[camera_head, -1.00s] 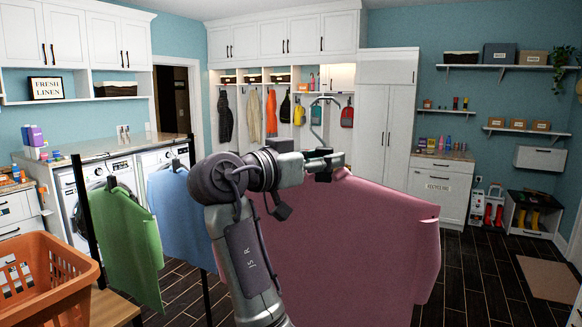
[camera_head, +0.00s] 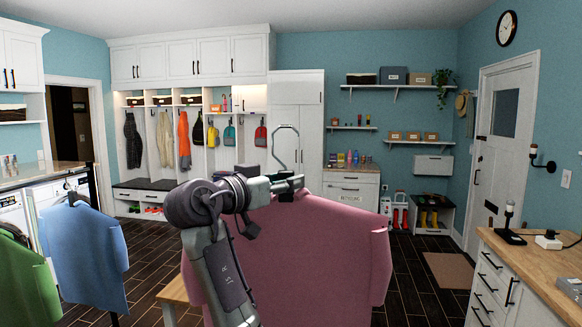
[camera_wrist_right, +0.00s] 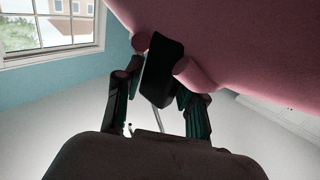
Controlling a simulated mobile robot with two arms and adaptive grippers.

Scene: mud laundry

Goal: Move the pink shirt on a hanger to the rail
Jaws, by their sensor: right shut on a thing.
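The pink shirt (camera_head: 325,255) hangs spread out in front of me in the head view. Its hanger's grey hook (camera_head: 285,145) sticks up above my right gripper (camera_head: 290,187). The gripper is shut on the hanger at the shirt's neck. In the wrist view, the fingers of my right gripper (camera_wrist_right: 160,85) close around a dark block of the hanger (camera_wrist_right: 161,70), with the pink shirt (camera_wrist_right: 235,45) beside it. My left gripper is not in view.
A blue shirt (camera_head: 85,255) and a green shirt (camera_head: 25,285) hang at the left, apart from the pink one. A wooden bench (camera_head: 174,291) is partly hidden behind my arm. A wood-topped counter (camera_head: 535,265) stands at the right. Dark floor (camera_head: 408,290) is open between.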

